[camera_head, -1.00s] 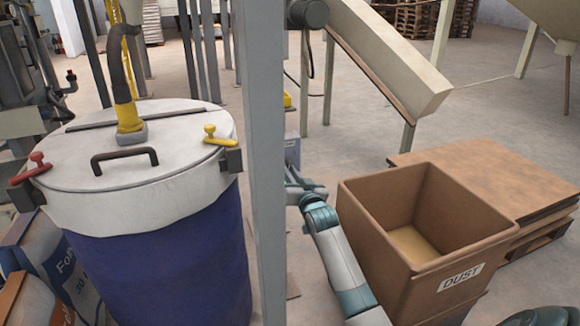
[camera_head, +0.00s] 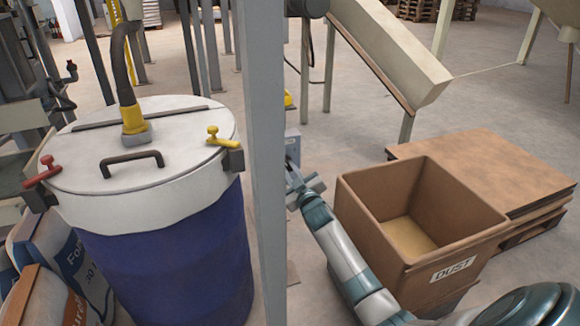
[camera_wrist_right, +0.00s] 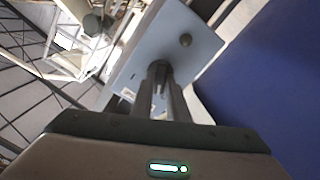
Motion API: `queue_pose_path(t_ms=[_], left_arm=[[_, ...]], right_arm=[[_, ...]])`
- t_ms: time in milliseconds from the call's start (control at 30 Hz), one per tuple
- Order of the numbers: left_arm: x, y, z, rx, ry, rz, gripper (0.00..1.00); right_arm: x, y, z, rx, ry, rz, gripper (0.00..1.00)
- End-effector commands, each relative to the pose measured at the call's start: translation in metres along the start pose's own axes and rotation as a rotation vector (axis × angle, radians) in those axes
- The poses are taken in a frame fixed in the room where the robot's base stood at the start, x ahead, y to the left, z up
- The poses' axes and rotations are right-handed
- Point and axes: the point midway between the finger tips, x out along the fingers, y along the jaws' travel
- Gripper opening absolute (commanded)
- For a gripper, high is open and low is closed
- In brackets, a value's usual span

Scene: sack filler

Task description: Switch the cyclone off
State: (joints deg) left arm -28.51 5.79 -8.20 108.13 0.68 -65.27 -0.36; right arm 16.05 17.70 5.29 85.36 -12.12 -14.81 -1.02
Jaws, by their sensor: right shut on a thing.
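A light grey-blue control box (camera_head: 293,146) shows beside the grey post, partly hidden by it. In the head view the right gripper (camera_head: 296,186) is just below the box, partly behind the post. The blue drum (camera_head: 165,260) has a white lid with a yellow pipe and hose. My left gripper is out of view.
The grey post (camera_head: 262,160) stands between the drum and my right arm. A brown DUST bin (camera_head: 365,220) is close to the right of the arm, with a board-topped pallet (camera_head: 480,165) behind. A sloping chute (camera_head: 390,50) hangs above. Bags (camera_head: 60,260) lie at lower left.

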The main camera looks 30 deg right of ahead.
Motion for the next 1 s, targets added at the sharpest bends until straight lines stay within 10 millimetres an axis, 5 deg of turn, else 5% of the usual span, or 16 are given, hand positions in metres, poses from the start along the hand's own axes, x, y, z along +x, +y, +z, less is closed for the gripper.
queue_pose_path(t_ms=[400,867,900,1000], left_arm=[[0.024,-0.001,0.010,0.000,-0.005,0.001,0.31],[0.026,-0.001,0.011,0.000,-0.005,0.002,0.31],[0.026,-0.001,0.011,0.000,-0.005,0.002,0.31],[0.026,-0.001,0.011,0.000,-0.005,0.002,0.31]], right_arm=[[0.000,0.000,-0.001,-0.204,0.001,0.000,0.00],[0.000,0.000,0.000,-0.225,0.001,0.001,0.00],[0.000,0.000,-0.001,-0.224,0.001,0.001,0.19],[0.000,0.000,0.000,-0.224,0.001,0.001,0.33]])
